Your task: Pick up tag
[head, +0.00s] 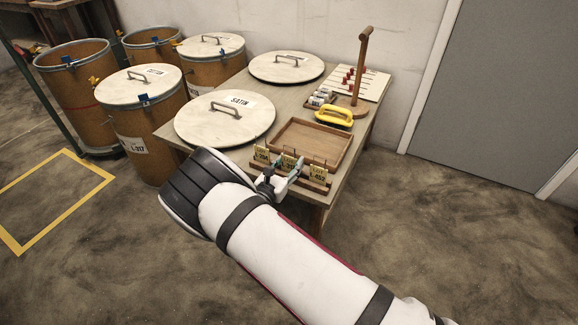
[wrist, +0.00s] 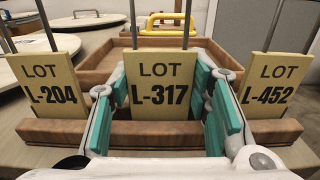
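Three yellow tags stand upright in a wooden rack (wrist: 60,134) on the table. In the wrist view they read LOT L-204 (wrist: 52,83) on the left, LOT L-317 (wrist: 160,74) in the middle and LOT L-452 (wrist: 272,84) on the right. In the head view the rack is at the table's near edge. My gripper (wrist: 160,100) is open, its green-padded fingers on either side of the middle L-317 tag. The pads lie close to the tag's side edges; I cannot tell whether they touch. In the head view my gripper (head: 281,174) partly hides the rack.
A wooden tray (head: 310,146) lies behind the rack. A yellow-handled tool (head: 334,115), a wooden post (head: 361,65) and a pegged board (head: 368,83) stand farther back. Round lids (head: 224,119) cover the table's left. A drum labelled L-317 (head: 147,125) stands left of the table.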

